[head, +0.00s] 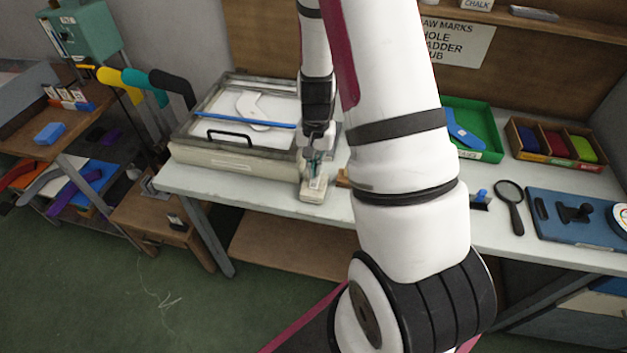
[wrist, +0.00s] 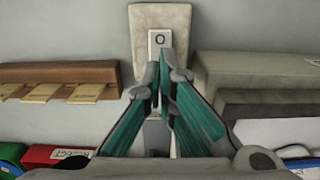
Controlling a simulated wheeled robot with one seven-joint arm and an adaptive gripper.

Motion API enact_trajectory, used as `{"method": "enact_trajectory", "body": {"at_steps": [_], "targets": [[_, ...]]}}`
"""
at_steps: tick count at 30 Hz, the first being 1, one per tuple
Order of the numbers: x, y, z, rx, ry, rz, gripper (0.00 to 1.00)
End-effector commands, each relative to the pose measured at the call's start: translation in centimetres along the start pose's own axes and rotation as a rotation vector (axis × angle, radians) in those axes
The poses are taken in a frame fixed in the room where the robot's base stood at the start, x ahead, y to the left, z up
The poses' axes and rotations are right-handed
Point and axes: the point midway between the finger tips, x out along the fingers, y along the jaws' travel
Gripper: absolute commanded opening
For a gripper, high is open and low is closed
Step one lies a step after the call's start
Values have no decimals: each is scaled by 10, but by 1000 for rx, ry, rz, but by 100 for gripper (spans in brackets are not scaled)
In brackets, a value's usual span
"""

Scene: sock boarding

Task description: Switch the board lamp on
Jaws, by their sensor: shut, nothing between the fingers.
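The board lamp's switch is a pale box (head: 313,188) at the table's front edge, right of the lamp box. In the wrist view the switch box (wrist: 141,17) carries a white rocker (wrist: 160,38) marked with a dark O. My gripper (head: 314,166) points down over the switch box. In the wrist view its teal-padded fingers (wrist: 164,62) are shut and empty, with the tips at the rocker's lower end; I cannot tell whether they touch it. The grey-framed lamp box (head: 215,158) has a pale top bearing a white sock-shaped board and a blue bar. Whether it is lit is unclear.
A green tray (head: 480,118), a divided box (head: 555,145), a magnifier (head: 511,203) and a blue board (head: 575,222) lie to the right. My arm hides the table's middle.

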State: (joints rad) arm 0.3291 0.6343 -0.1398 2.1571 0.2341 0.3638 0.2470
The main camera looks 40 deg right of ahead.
Motion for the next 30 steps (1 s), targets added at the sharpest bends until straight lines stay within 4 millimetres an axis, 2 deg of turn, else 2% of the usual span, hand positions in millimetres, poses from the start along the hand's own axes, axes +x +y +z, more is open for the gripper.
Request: {"method": "enact_trajectory", "body": {"at_steps": [30], "targets": [[14,0,0,0,0,0,0]]}}
